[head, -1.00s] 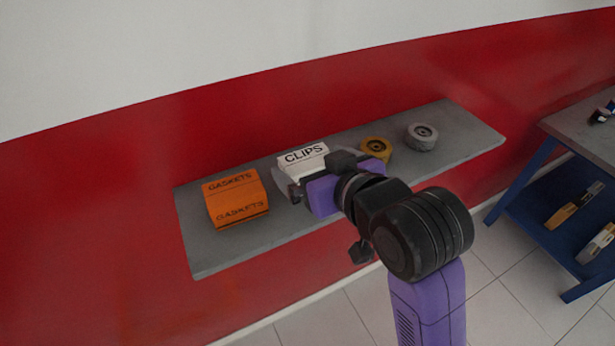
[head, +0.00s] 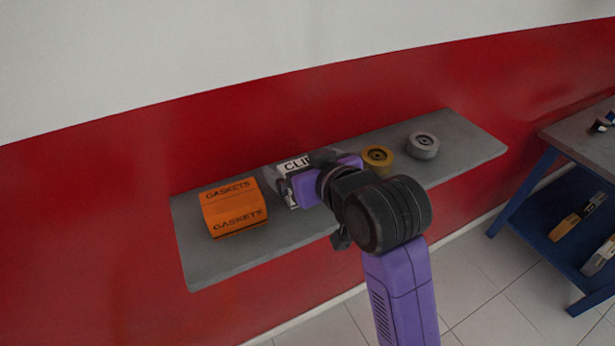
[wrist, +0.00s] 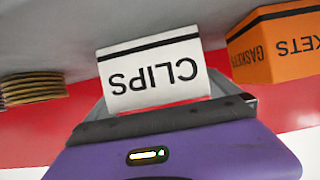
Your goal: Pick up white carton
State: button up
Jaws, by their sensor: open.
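The white carton (head: 291,165) labelled CLIPS stands on the grey wall shelf (head: 210,262), partly hidden behind my gripper in the head view. In the wrist view the white carton (wrist: 153,73) appears upside down, straight ahead of the purple gripper body, with its lower end between the two jaws. My gripper (wrist: 165,100) is open, with one jaw on each side of the carton. I cannot tell whether either jaw touches it. In the head view my gripper (head: 288,187) is at the carton's front.
An orange GASKETS box (head: 234,207) stands left of the carton on the shelf. A yellow roll (head: 377,159) and a grey roll (head: 422,145) are to the right. A blue-framed table (head: 530,180) stands at far right.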

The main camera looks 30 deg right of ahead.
jog(key=shift+c, duration=0.4)
jog(key=c, duration=1.5)
jog(key=shift+o, duration=0.2)
jog(key=shift+r, duration=0.1)
